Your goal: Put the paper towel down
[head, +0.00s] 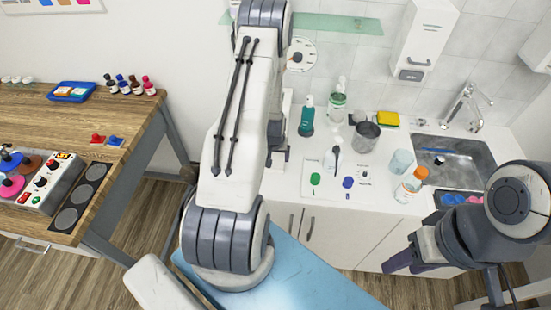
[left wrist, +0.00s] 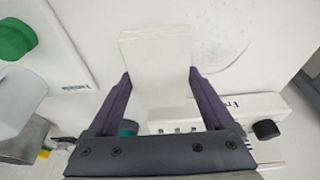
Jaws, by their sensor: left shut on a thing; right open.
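The paper towel (left wrist: 155,60) is a pale, flat-sided white piece in the left wrist view. It sits between the two dark fingers of my left gripper (left wrist: 160,76), which is shut on it. A white surface lies beyond it; I cannot tell whether the towel touches that surface. In the head view my left arm hides the towel and most of the left gripper. My right gripper (head: 399,260) is open and empty at the lower right of the head view, in front of the white counter (head: 385,200).
The counter holds a teal bottle (head: 306,118), a metal cup (head: 366,136), a yellow sponge (head: 388,119), an orange-and-white bottle (head: 411,184) and a pale cup (head: 401,161). A sink (head: 470,165) is at the right. A wooden table (head: 130,107) with several items stands at the left.

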